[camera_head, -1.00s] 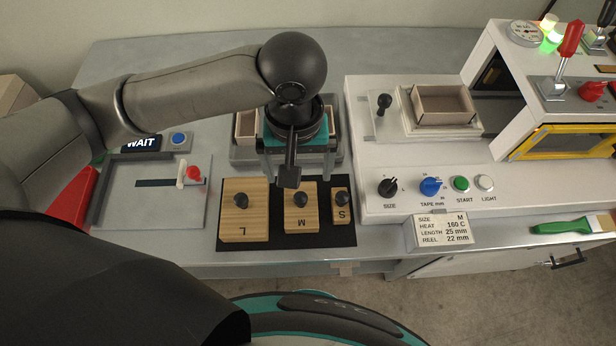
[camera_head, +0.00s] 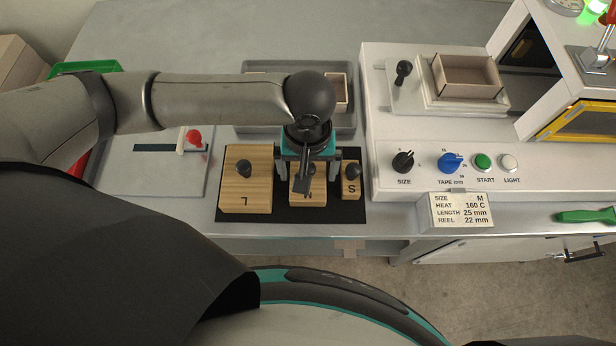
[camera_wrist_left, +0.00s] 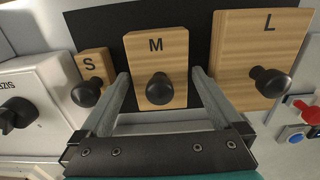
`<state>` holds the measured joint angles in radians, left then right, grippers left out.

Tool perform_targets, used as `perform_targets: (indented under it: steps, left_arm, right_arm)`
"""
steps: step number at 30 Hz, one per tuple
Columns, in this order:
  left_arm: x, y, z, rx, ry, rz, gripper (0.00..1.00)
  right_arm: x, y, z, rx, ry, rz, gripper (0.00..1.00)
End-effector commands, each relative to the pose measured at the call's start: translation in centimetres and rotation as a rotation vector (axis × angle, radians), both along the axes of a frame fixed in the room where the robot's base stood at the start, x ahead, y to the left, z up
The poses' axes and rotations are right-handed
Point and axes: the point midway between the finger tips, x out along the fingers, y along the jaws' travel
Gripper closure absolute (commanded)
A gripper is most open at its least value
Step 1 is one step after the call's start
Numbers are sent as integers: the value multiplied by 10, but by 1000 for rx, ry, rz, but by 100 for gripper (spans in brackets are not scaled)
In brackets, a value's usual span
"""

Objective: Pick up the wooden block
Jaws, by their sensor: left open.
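Three wooden blocks with black knobs lie on a black mat (camera_head: 290,214). In the head view the large L block (camera_head: 247,190) is on the left, the M block (camera_head: 308,197) in the middle and the small S block (camera_head: 351,187) on the right. My left gripper (camera_head: 306,178) is over the M block and partly hides it. In the left wrist view the open fingers (camera_wrist_left: 166,88) lie on either side of the M block (camera_wrist_left: 157,62), whose knob is between them. The S block (camera_wrist_left: 93,65) and L block (camera_wrist_left: 255,47) are outside the fingers.
The white machine (camera_head: 400,130) with knobs and buttons stands right, with a SIZE M card (camera_head: 460,210). A grey panel with a red knob (camera_head: 194,137) lies left.

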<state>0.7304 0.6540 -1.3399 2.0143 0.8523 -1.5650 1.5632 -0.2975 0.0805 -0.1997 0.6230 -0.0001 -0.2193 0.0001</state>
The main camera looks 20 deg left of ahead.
Motion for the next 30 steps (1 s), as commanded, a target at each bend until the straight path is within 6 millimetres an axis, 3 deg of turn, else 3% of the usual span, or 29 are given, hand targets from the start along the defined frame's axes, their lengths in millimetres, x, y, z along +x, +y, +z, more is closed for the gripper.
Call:
perform_targets:
  steps: [4, 12, 30]
  left_arm:
    - [0, 0, -17, 0, 0, 0, 0]
    - [0, -1, -17, -2, -1, 0, 2]
    - [0, 0, -17, -1, 1, 0, 70]
  right_arm:
    - [0, 0, -7, 0, 0, 0, 50]
    - [-1, 0, -6, 1, 2, 0, 50]
    - [-4, 0, -7, 0, 7, 0, 50]
